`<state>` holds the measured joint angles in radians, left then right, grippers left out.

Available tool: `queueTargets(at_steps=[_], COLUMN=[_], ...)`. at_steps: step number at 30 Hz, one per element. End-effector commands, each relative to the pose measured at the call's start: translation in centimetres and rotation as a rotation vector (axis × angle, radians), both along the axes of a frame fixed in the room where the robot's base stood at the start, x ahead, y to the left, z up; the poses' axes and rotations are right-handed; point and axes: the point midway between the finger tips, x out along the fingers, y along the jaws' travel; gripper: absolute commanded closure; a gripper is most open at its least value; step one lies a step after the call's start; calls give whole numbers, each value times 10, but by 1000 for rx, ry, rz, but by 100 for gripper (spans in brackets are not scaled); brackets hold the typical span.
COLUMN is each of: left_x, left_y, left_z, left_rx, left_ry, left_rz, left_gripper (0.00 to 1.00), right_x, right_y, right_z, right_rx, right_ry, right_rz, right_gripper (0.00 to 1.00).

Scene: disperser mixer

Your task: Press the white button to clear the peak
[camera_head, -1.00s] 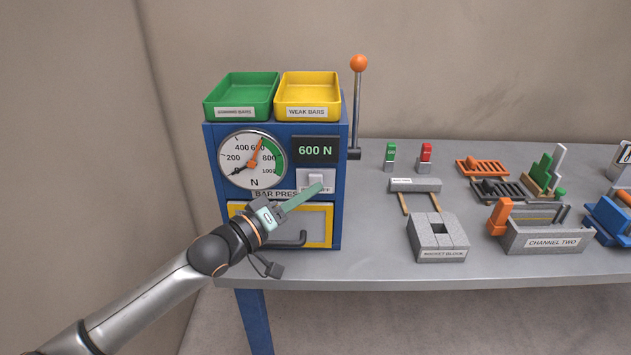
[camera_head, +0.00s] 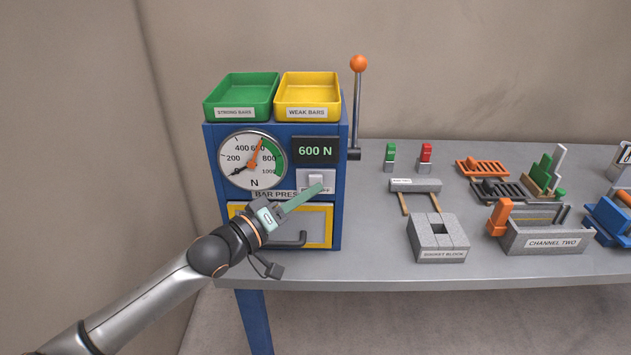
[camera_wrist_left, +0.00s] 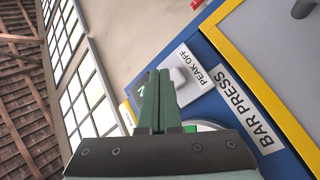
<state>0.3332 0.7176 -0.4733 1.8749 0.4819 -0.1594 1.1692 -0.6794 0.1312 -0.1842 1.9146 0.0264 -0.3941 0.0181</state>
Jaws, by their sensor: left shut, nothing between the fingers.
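The blue bar press (camera_head: 341,190) stands at the left end of the table. Its white button (camera_head: 316,179) sits on a pale plate right of the dial, under a display (camera_head: 315,150) reading 600 N. The dial (camera_head: 252,160) has a black needle and an orange one. My left gripper (camera_head: 319,187) is shut and empty, its green fingertips at the button's lower edge in the head view. In the left wrist view the fingers (camera_wrist_left: 159,85) overlap the button (camera_wrist_left: 178,77) beside the PEAK OFF label (camera_wrist_left: 195,66); I cannot tell whether they touch it. My right gripper is out of view.
Green (camera_head: 241,94) and yellow (camera_head: 308,93) trays sit on top of the press. A lever with an orange knob (camera_head: 359,63) rises at its right side. A yellow-framed drawer (camera_head: 318,226) lies below.

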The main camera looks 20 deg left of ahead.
Motion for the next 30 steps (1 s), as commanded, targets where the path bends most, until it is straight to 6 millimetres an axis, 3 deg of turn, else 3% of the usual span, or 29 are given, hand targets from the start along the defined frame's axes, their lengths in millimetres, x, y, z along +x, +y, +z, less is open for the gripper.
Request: queueTargets(at_steps=[30], left_x=[8], left_y=[2], left_z=[1], left_rx=[2], left_ry=[-1], left_rz=[0], left_gripper=[100], right_x=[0], right_y=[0], right_z=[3], right_rx=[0], right_ry=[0], right_rz=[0], right_gripper=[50])
